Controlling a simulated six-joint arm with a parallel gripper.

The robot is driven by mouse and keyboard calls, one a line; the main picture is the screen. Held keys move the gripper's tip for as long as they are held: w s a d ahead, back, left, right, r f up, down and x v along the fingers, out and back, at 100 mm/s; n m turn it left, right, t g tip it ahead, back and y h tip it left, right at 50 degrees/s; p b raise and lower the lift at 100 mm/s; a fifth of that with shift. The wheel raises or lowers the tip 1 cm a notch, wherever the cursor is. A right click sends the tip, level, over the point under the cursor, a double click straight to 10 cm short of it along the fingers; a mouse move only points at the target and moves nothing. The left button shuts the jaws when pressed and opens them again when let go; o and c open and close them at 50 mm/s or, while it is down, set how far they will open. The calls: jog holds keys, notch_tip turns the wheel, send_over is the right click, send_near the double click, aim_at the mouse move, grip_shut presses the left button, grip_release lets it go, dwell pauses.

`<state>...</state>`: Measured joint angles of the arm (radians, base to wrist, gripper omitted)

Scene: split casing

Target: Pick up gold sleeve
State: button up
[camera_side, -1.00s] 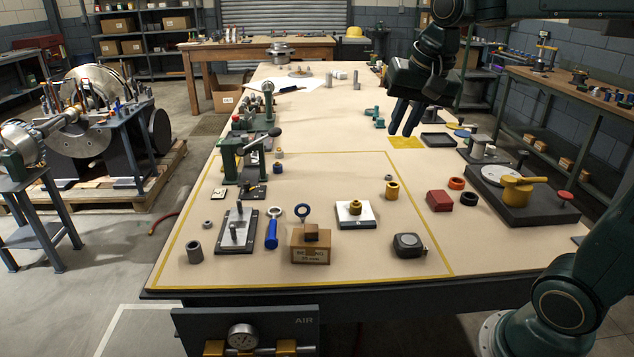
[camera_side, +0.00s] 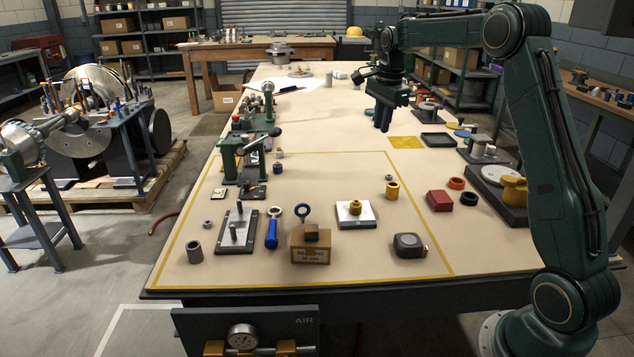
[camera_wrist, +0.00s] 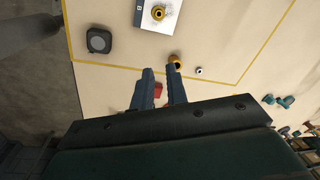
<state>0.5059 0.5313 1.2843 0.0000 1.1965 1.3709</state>
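The gold sleeve (camera_side: 392,191) stands upright on the table inside the yellow outline, near its right side. In the wrist view the gold sleeve (camera_wrist: 174,60) shows just beyond the tip of the right-hand finger. My gripper (camera_side: 382,128) is high above the table, behind the sleeve in the side view, and apart from it. In the wrist view my gripper (camera_wrist: 160,72) has its fingers parted with nothing held between them. A second gold part (camera_side: 355,207) sits on a white plate (camera_side: 346,222) to the left of the sleeve.
A small grey nut (camera_side: 389,178) lies just behind the sleeve. A red block (camera_side: 439,201) and a black ring (camera_side: 468,199) are to its right. A black tape measure (camera_side: 409,245) lies in front. The table between sleeve and yellow patch (camera_side: 405,142) is clear.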

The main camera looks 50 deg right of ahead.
jog(key=w+d+f+m, duration=0.2)
jog(key=d+f+m, duration=0.2)
jog(key=d+f, duration=0.35)
jog(key=m+g, duration=0.1)
jog(key=m, duration=0.3)
send_over(393, 188)
jog(key=shift+y, duration=0.3)
jog(key=f, duration=0.5)
jog(key=shift+d+f, duration=0.3)
jog(key=shift+f, duration=0.1)
jog(key=shift+f, duration=4.3)
jog(key=shift+f, duration=0.15)
jog(key=shift+f, duration=2.5)
jog(key=shift+c, duration=0.2)
